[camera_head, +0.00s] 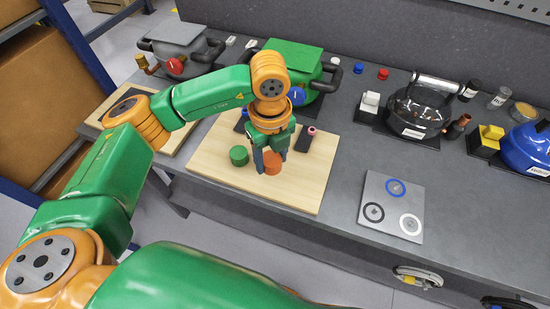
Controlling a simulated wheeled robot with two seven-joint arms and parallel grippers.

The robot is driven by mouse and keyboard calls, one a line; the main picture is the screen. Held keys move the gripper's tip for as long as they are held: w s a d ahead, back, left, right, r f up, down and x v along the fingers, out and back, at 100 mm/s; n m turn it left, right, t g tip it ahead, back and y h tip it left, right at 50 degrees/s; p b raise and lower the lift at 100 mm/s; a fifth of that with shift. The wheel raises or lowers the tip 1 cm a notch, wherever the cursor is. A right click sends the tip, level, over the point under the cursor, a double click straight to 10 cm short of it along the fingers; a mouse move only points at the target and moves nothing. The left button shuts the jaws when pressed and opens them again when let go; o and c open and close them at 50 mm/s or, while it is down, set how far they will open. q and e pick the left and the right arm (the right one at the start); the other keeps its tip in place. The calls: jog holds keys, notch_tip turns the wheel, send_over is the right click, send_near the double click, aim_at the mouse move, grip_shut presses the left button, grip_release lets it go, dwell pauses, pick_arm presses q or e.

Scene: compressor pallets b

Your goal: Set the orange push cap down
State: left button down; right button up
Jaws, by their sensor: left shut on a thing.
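The orange push cap (273,166) is between the fingers of my left gripper (270,158), low over the wooden pallet board (295,194). My left gripper points down and is shut on the cap. The fingers hide part of it, and I cannot tell whether its underside touches the board. A green cap (239,155) stands on the board just left of the gripper. My right gripper is not in view.
A green compressor (292,58) stands behind the gripper, and a dark block (305,139) is to its right. A grey plate with ringed spots (391,206) lies further right. Black and blue compressors (527,147) stand at the right. The board's front right is clear.

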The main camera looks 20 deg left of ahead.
aim_at(276, 164)
pick_arm(q)
jog(key=f, duration=0.1)
jog(key=w+f, duration=0.1)
jog(key=f, duration=0.1)
jog(key=w+f, duration=0.1)
jog(key=f, duration=0.1)
jog(key=shift+w+d+f+p, duration=0.15)
jog(key=shift+d+f+p, duration=0.1)
jog(key=shift+p, duration=0.15)
jog(key=shift+f, duration=0.25)
jog(key=shift+f, duration=0.1)
jog(key=shift+c, duration=1)
grip_release()
notch_tip(276, 164, up, 12)
jog(key=b, duration=0.2)
